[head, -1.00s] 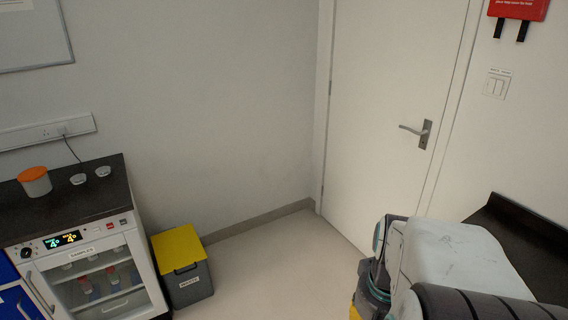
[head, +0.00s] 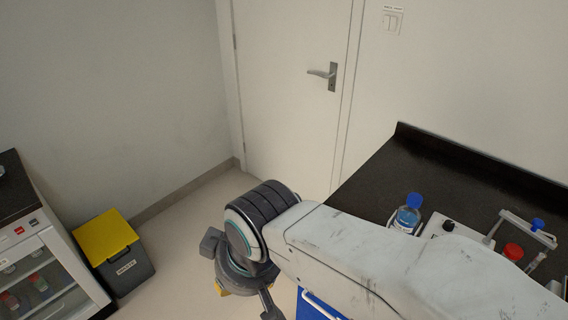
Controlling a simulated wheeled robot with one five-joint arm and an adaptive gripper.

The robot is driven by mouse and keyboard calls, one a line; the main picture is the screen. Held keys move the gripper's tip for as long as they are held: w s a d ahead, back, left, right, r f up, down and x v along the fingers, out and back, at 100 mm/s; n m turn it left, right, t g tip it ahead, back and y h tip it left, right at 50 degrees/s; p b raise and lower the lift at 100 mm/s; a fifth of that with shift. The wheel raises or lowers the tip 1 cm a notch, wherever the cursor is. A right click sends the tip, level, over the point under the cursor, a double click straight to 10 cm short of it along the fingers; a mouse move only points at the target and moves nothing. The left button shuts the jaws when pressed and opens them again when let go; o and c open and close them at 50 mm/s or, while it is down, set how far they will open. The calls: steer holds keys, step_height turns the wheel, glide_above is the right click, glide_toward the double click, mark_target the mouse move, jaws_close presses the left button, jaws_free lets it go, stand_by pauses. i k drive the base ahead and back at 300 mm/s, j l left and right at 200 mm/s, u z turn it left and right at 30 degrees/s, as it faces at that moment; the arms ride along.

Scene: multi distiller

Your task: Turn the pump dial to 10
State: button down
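A white device with a black knob (head: 448,226) stands on the dark bench at the right, partly hidden behind my arm. I cannot tell whether it is the pump, and no dial marks or numbers are readable. My gripper (head: 245,287) points down over the floor left of the bench, partly hidden by my own wrist. Its fingertips are not clear, so I cannot tell whether it is open or shut. I see nothing held in it.
A blue-capped bottle (head: 407,214) and a white rack (head: 525,232) with a red-capped item (head: 513,251) stand on the dark bench (head: 400,165). At left are a yellow-lidded bin (head: 103,236) and a glass-fronted cabinet (head: 45,270). Clear floor lies before the door (head: 285,90).

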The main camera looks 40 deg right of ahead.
mark_target(448, 225)
steer(key=z, duration=2.45)
